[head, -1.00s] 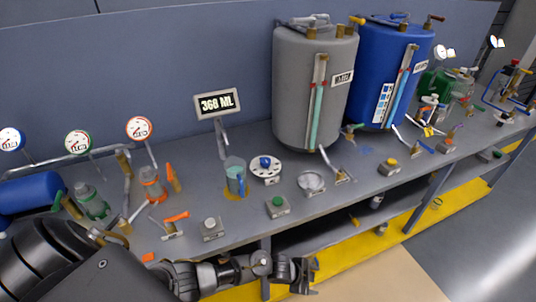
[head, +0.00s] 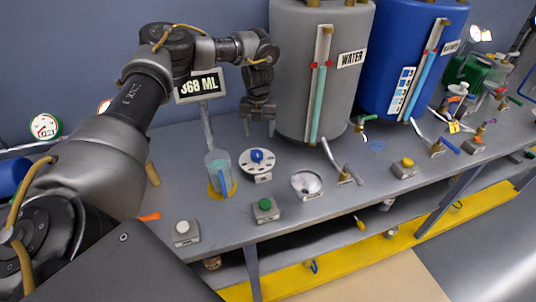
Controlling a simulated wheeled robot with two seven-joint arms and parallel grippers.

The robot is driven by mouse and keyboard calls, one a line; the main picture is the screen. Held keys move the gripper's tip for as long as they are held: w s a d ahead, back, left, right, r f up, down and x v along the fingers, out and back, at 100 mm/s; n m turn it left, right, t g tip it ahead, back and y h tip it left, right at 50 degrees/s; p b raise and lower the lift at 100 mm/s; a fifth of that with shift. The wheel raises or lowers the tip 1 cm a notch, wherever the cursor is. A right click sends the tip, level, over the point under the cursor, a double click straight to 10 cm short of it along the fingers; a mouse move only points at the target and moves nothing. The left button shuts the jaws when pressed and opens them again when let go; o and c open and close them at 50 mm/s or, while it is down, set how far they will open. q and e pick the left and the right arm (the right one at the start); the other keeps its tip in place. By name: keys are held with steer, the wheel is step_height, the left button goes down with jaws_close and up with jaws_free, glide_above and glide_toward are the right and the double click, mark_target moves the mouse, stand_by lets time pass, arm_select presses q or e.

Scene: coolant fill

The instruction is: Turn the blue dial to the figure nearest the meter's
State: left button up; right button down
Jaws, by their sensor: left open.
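The blue dial (head: 257,156) is a small blue knob on a round white plate (head: 257,171) with dark figures around its rim, on the bench. The figures are too small to read. The meter (head: 201,86) is a display on a stand behind it and reads 368 ML; my left arm covers part of its top edge. My left gripper (head: 259,129) points down above and just behind the dial, apart from it, with its fingers open and empty. My right gripper is not in view.
A clear jug (head: 219,174) stands on a yellow pad left of the dial. The grey water tank (head: 308,75) rises close right of my left gripper; a blue tank (head: 405,60) stands beyond.

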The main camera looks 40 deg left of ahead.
mark_target(256, 153)
arm_select(q)
steer(key=shift+s+a+f+p, duration=0.1)
steer(key=shift+s+f+p, duration=0.5)
steer(key=shift+s+f, duration=0.5)
steer(key=f, duration=0.2)
steer(key=w+f, duration=0.1)
steer(key=shift+w+a+f+p, duration=0.1)
steer(key=shift+f+p, duration=0.2)
steer(key=shift+f, duration=0.1)
steer(key=shift+s+a+f, duration=0.1)
steer(key=shift+s+f, duration=0.05)
steer(key=shift+f, duration=0.35)
steer(key=shift+s+f, duration=0.15)
steer(key=shift+f, duration=0.65)
steer(key=shift+w+f, duration=0.1)
steer(key=shift+f, duration=0.35)
steer(key=c, duration=1)
steer(key=shift+p, duration=0.3)
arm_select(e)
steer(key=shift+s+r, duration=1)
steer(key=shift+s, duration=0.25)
